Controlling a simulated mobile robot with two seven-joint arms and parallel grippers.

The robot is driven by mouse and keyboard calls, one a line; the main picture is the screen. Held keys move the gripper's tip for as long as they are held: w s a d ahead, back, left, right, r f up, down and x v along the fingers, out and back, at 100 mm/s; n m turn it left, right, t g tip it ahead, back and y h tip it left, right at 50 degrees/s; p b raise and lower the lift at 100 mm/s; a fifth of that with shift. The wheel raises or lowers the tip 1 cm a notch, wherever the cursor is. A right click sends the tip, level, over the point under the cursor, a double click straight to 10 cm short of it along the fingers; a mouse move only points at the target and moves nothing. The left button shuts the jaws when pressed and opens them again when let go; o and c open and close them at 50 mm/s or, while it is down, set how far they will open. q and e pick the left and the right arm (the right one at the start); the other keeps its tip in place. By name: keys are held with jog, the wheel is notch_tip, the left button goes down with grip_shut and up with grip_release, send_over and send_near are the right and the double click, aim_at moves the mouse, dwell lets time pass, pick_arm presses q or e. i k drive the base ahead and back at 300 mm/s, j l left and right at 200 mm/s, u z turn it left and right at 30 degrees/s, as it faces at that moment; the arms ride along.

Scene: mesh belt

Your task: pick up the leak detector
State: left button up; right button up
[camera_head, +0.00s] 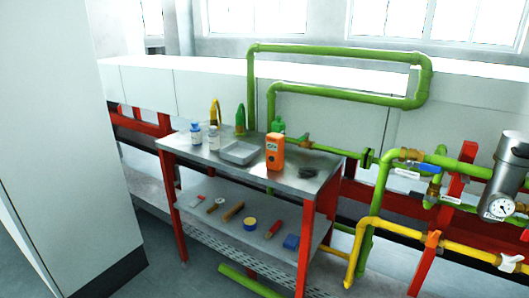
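An orange handheld device with a small display, which looks like the leak detector (274,155), stands upright near the front edge of the metal table top (221,169), right of its middle. A small dark object (308,172) lies to its right. A green bottle (278,125) stands behind it and is partly hidden. Neither of my grippers is in view.
A grey tray (238,153), two white bottles (196,133), a yellow hooked item (215,112) and a green bottle (240,119) share the table top. Tools lie on the lower shelf (210,222). Green pipes (340,51) rise behind; a white cabinet (65,140) stands left.

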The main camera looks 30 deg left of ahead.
aim_at(276, 143)
jog(key=i+u, duration=0.15)
jog(key=u, duration=0.2)
jog(key=i+u, duration=0.15)
jog(key=u, duration=0.25)
jog(key=i+u, duration=0.2)
jog(key=u, duration=0.15)
jog(key=k+l, duration=0.05)
